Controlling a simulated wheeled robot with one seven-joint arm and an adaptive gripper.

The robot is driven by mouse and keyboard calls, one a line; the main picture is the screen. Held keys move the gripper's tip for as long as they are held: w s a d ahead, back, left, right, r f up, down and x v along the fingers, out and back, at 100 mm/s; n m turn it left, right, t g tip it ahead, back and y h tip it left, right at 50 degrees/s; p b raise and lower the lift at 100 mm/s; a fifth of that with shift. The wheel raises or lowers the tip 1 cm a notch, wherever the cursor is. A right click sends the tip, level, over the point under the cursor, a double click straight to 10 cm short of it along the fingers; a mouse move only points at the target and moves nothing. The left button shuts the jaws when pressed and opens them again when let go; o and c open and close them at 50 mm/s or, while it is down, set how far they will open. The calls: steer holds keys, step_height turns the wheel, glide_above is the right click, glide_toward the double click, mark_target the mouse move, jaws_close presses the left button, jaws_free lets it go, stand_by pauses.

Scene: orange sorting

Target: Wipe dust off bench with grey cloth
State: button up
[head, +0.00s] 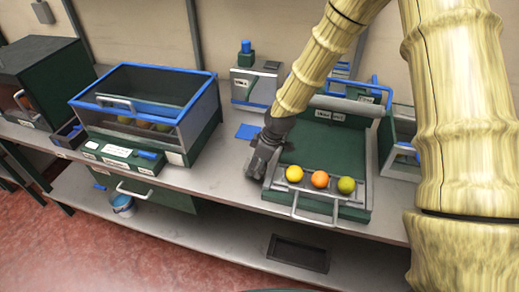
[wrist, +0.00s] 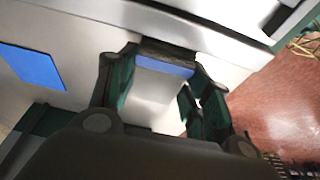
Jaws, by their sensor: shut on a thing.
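My gripper (head: 260,160) is low over the bench (head: 215,178), left of the green tray with the fruit. In the wrist view my gripper (wrist: 165,65) has its two dark green fingers apart around a dark grey strip (wrist: 165,50), which spans between the fingertips and looks like the edge of the grey cloth. Most of it is hidden by the fingers. A blue band shows just below the strip. I cannot make out any dust on the bench, nor whether the cloth touches it.
A green tray (head: 307,150) with a yellow, an orange and a green fruit stands right of my gripper. A blue-rimmed bin (head: 205,95) stands to the left. A flat blue square (head: 248,131) lies behind my gripper. The bench's front edge is close by.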

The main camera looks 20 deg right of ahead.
steer(key=shift+s+r+p, duration=0.1)
steer(key=shift+r+p, duration=1.75)
steer(key=shift+r, duration=1)
